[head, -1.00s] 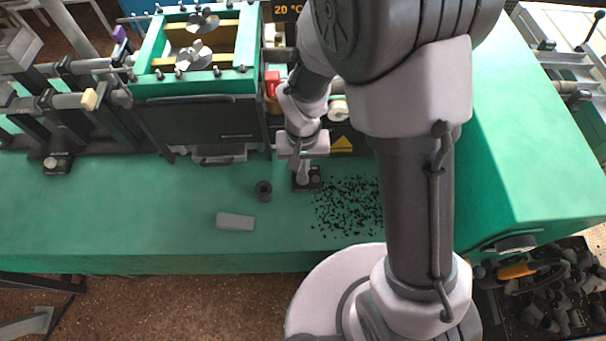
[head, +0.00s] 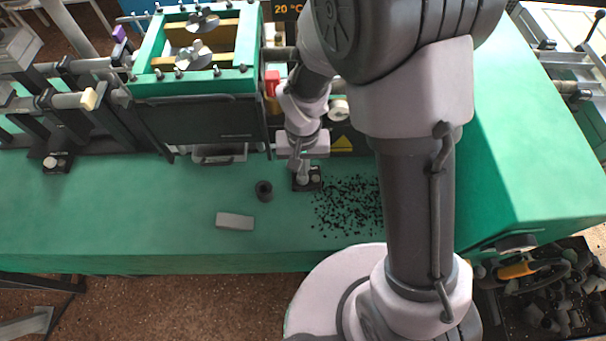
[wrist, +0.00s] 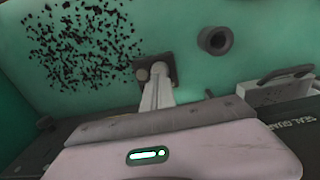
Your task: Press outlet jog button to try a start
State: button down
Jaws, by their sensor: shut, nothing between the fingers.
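A small dark button box (head: 314,186) sits on the green bench top, with a pale round button (head: 315,178) visible on its right side. My gripper (head: 300,178) is shut and empty, pointing down onto the left part of this box. In the wrist view the shut fingertips (wrist: 157,70) lie over the box (wrist: 170,58), beside the pale round button (wrist: 142,75). The fingertips cover whatever is under them, and I cannot tell whether they touch it. A similar box with a pale button (head: 56,163) stands at the far left.
Black crumbs (head: 347,206) are scattered right of the box. A dark ring-shaped plug (head: 264,191) and a grey block (head: 235,221) lie to its left. The machine with a dark panel (head: 205,125) and a red part (head: 272,80) stands close behind. The front left bench is clear.

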jog(key=shift+f, duration=0.2)
jog(key=shift+f+b, duration=0.95)
jog(key=shift+b, duration=0.05)
dwell(0.4)
jog(key=shift+r+p, duration=0.8)
jog(key=shift+r, duration=0.35)
notch_tip(320, 180, up, 3)
jog(key=shift+r+p, duration=0.15)
jog(key=shift+p, duration=1.1)
